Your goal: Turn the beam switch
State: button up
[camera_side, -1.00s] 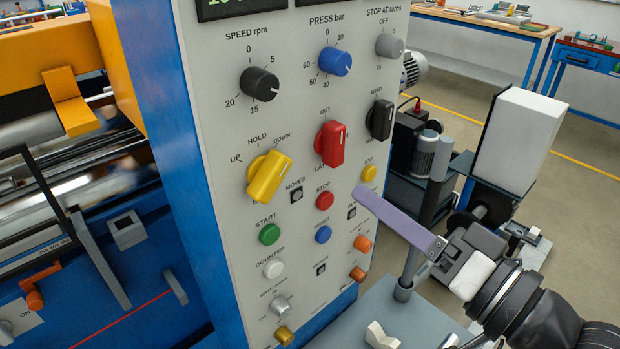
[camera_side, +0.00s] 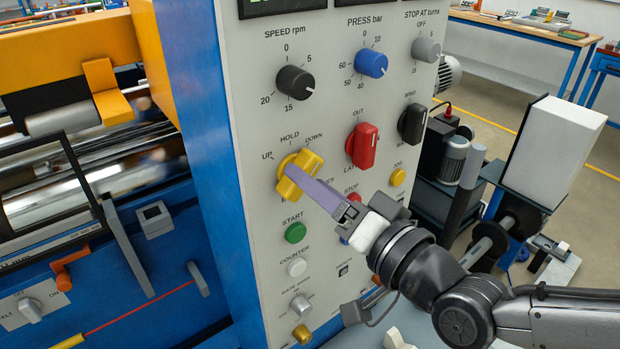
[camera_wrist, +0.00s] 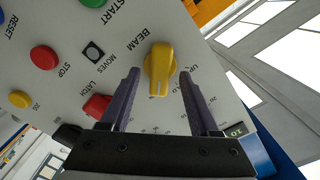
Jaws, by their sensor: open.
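The beam switch (camera_side: 309,160) is a yellow knob with a raised grip bar on the light grey panel, with UP, HOLD and DOWN marked around it. In the wrist view the yellow knob (camera_wrist: 158,62) sits between the two purple fingers of my gripper (camera_wrist: 159,73), beneath the word BEAM. The fingers are open, one on each side, with a visible gap to the knob on both sides. I cannot tell how deep they reach around it.
The red latch knob (camera_side: 363,147) and black knob (camera_side: 412,125) stand out from the panel to the right. The green START button (camera_side: 295,232) and white COUNTER button (camera_side: 297,267) lie below. An orange machine part (camera_side: 65,50) is at left.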

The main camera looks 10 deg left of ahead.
jog(key=shift+w+a, duration=0.5)
jog(key=shift+c, duration=0.3)
grip_shut()
